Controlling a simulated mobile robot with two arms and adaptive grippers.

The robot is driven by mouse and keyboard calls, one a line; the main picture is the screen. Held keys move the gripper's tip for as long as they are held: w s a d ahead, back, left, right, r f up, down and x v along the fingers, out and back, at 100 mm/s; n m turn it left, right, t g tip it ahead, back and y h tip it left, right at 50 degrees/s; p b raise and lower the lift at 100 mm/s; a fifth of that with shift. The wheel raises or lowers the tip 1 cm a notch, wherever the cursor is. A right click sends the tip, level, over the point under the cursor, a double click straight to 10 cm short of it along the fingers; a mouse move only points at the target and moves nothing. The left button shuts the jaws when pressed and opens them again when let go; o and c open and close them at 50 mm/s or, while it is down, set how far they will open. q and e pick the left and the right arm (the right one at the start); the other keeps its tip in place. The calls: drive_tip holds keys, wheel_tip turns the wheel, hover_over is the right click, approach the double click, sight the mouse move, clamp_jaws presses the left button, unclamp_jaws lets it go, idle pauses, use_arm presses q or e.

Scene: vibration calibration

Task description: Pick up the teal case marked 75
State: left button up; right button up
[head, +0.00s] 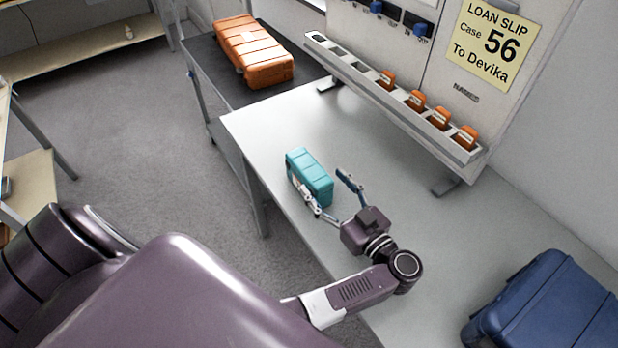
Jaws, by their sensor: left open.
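A teal case (312,172) stands on the grey-white table near its left edge. No number can be read on it from here. My left gripper (317,177) is open, with its fingers spread around the near part of the case. One finger lies along the case's left side, and the other is to the right with a visible gap. The finger on the left hides a little of the case. My right gripper is not in view.
A blue case (552,312) lies at the table's lower right. An orange case (252,50) lies on a dark cart at the back left. A rail (395,103) with several orange items and a slip reading "Case 56" (490,42) stand behind. The table's middle is clear.

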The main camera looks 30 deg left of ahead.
sight(309, 165)
use_arm(q)
drive_tip(key=shift+p+x, duration=0.3)
drive_tip(key=shift+x, duration=0.6)
drive_tip(key=p+x, duration=0.1)
drive_tip(key=x, duration=0.4)
drive_tip(key=shift+w+a+f, duration=0.1)
drive_tip(key=shift+a, duration=0.25)
drive_tip(key=c, duration=1.7)
